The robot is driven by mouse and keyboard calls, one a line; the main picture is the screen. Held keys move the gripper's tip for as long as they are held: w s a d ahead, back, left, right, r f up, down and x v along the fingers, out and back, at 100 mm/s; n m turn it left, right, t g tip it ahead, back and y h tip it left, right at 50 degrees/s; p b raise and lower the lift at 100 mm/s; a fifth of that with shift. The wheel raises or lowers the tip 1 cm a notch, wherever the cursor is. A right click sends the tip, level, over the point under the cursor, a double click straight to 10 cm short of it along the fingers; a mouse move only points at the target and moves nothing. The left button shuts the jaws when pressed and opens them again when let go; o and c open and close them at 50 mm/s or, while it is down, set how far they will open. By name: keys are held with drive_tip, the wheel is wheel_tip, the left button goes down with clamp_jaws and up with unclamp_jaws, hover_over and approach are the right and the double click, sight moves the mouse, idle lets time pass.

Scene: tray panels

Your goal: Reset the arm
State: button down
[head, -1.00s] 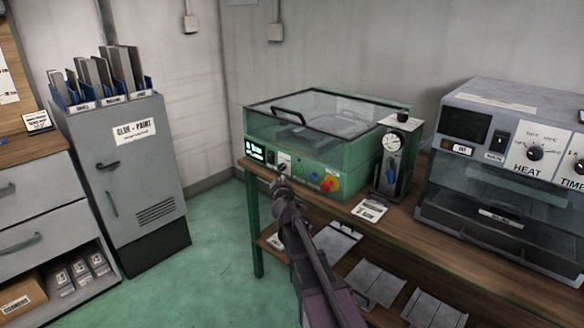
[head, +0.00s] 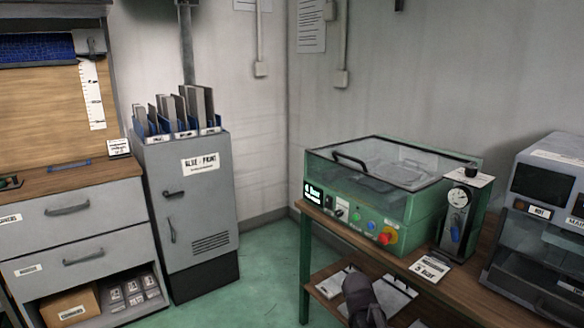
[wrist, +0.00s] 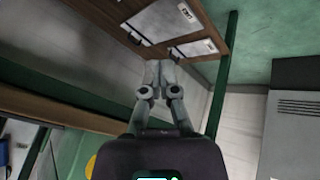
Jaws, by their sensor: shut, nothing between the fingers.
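My gripper (wrist: 158,68) shows in the wrist view with its two fingers together, shut and empty. Nothing lies between the fingertips. Behind the fingers are a pale wall and the wooden lower shelf (wrist: 124,33) with flat grey panels on it. In the head view, a dark part of my arm shows at the bottom edge, in front of the lower shelf (head: 325,290). I cannot tell the fingers apart there.
A green machine (head: 345,212) with a clear lid stands on the wooden bench, beside a gauge unit (head: 458,215) and a grey heater box (head: 527,262). A grey cabinet (head: 195,235) and drawers (head: 70,208) stand at the left. The green floor (head: 262,285) between is clear.

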drive_tip(key=s+a+f+g+y, duration=0.2)
drive_tip(key=s+a+g+y, duration=0.25)
drive_tip(key=s, duration=0.85)
wheel_tip(320, 180, up, 25)
drive_tip(key=p, duration=2.6)
drive_tip(key=shift+a+r, duration=0.2)
drive_tip(key=shift+a, duration=0.15)
drive_tip(key=shift+g+h, duration=0.25)
idle(0.6)
